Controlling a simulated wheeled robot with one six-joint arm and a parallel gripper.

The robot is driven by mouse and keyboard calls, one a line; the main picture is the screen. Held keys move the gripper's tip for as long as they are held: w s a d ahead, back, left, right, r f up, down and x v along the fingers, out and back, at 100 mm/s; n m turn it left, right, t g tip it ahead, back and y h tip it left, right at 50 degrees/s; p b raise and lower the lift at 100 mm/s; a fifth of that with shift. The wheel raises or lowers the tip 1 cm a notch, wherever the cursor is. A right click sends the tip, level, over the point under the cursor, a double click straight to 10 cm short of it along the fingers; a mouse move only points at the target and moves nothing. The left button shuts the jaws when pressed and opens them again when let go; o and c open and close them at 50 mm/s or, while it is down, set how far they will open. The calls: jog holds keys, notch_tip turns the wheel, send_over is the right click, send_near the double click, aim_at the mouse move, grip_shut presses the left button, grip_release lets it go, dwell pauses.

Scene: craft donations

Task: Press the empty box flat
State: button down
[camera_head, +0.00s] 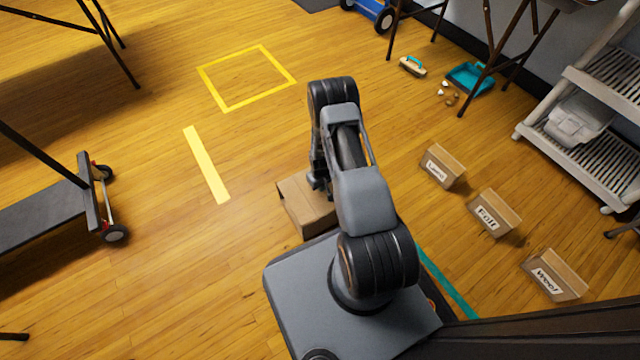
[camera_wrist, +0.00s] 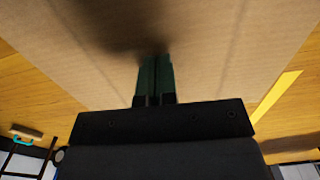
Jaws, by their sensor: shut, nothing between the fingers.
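A plain brown cardboard box (camera_head: 307,208) stands on the wooden floor just in front of my base, partly hidden behind my arm. My arm reaches down over it. My gripper (camera_wrist: 155,62) is shut with nothing between its fingers, and its tips are at or very close to a broad brown cardboard face (camera_wrist: 220,40) that fills most of the wrist view. A dark shadow lies on the cardboard by the fingertips. I cannot tell whether they touch it. In the head view my arm hides the fingertips.
Three labelled cardboard boxes, one marked Felt (camera_head: 494,213), stand to the right. A yellow square outline (camera_head: 246,77) and a yellow strip (camera_head: 206,164) mark the floor. A flat trolley (camera_head: 45,215) is at left, a grey shelf rack (camera_head: 590,120) at right. Floor left of the box is clear.

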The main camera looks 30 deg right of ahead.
jog(key=shift+s+f, duration=0.15)
jog(key=shift+s, duration=0.5)
